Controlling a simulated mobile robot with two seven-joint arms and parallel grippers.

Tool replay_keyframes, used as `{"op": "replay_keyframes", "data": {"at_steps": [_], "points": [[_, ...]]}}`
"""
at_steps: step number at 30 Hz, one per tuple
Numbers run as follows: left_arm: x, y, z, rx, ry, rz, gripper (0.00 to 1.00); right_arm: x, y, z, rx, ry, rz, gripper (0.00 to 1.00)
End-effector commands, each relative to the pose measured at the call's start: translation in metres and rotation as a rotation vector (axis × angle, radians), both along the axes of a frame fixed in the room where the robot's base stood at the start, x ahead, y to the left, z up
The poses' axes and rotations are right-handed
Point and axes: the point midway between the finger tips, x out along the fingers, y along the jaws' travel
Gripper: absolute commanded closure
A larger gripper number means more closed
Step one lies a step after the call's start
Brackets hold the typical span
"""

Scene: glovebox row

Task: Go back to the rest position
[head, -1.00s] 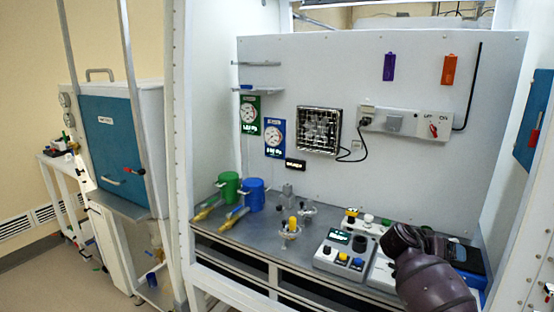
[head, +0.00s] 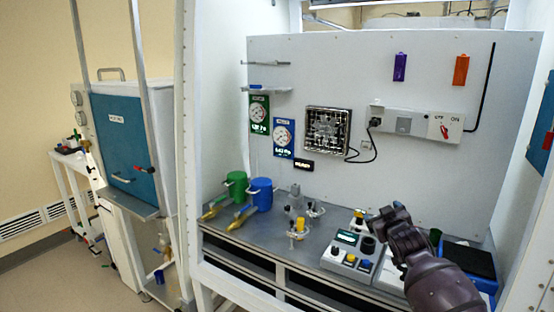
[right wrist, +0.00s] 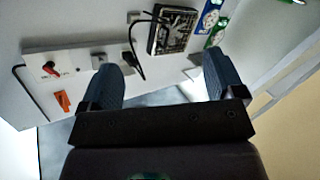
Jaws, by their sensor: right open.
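My right arm comes in from the lower right in the head view, and its gripper (head: 388,222) is raised in front of the right part of the bench, by the control box. In the right wrist view the two dark fingers of this gripper (right wrist: 160,85) stand wide apart with nothing between them. Beyond them that view shows the white back panel, upside down. My left gripper is in neither view.
A grey control box (head: 352,252) with knobs stands on the bench (head: 270,235). Green (head: 236,184) and blue (head: 261,194) canisters stand at its left. A blue tray (head: 470,262) lies at the right. A switch panel (head: 445,128) hangs on the back wall. White frame posts flank the opening.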

Motion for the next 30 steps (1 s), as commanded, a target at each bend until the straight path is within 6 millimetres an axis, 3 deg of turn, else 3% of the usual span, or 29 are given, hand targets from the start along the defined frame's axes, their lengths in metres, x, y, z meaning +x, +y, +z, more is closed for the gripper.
{"op": "replay_keyframes", "data": {"at_steps": [3,14,20,24,30], "points": [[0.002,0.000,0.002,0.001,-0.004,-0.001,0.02,0.001,0.009,0.013,0.012,-0.079,0.058,0.12],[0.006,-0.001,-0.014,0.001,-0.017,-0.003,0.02,-0.068,0.010,-0.099,0.053,0.023,0.055,0.12],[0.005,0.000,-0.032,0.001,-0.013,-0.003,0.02,-0.135,0.012,-0.180,0.095,0.105,0.047,0.12],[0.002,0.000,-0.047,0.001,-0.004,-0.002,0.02,-0.191,0.014,-0.234,0.130,0.168,0.034,0.12],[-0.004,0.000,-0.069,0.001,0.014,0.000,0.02,-0.275,0.017,-0.298,0.182,0.257,0.003,0.12]]}}
